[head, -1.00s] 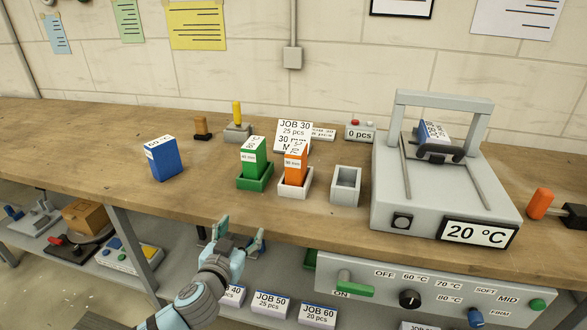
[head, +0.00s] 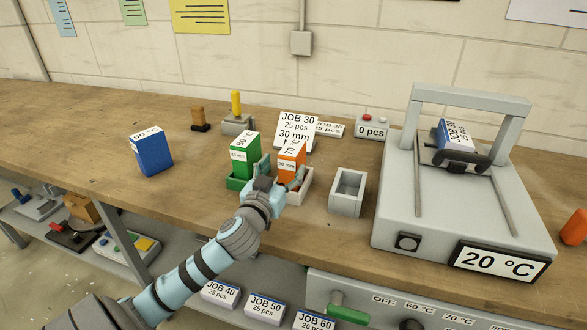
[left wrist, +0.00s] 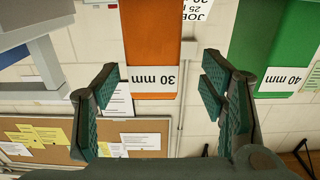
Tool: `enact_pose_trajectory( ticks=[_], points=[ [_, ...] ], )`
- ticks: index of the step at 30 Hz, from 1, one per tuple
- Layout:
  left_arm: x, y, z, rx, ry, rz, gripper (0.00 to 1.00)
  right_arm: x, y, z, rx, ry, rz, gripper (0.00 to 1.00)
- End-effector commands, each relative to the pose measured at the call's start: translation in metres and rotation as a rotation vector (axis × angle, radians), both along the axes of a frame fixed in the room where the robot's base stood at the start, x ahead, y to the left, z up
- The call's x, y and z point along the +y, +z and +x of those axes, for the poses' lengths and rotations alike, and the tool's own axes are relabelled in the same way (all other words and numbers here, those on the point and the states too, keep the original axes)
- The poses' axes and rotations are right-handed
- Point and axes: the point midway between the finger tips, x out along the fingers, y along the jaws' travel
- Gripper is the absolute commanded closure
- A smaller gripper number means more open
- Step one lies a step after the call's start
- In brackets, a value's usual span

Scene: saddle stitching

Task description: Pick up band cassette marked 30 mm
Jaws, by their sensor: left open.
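The orange band cassette (head: 291,157) stands upright in a white holder (head: 303,193) on the bench. Its label reads 30 mm in the left wrist view, where the cassette (left wrist: 152,40) appears upside down between the fingers, slightly beyond their tips. My left gripper (head: 281,174) is open, in front of the cassette with a finger toward each side; I see no contact. It also shows open and empty in the left wrist view (left wrist: 160,86). The arm hides part of the holder. My right gripper is not in view.
A green cassette (head: 244,153) marked 40 mm stands close on the left in a green holder. An empty grey holder (head: 347,193) is on the right, with the grey press (head: 400,215) beyond. A blue cassette (head: 152,152) stands farther left on bare bench.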

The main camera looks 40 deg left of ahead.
Motion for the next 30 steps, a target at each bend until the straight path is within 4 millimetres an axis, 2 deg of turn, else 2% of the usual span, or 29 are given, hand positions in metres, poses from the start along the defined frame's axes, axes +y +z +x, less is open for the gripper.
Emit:
enact_pose_trajectory(
  ticks=[4,10,17,27,30],
  points=[
    [0.003,0.000,0.016,-0.002,0.000,-0.002,0.35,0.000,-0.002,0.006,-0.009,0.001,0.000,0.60],
    [0.011,-0.001,0.053,0.000,-0.003,-0.002,0.35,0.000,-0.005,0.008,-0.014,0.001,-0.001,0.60],
    [0.012,-0.001,0.058,0.001,-0.006,0.000,0.35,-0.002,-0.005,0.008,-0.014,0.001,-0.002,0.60],
    [0.012,-0.001,0.058,0.002,-0.006,-0.002,0.88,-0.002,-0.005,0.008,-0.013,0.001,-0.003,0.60],
    [0.012,0.000,0.058,0.000,-0.007,0.000,1.00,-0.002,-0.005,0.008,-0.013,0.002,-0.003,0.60]
  ],
)
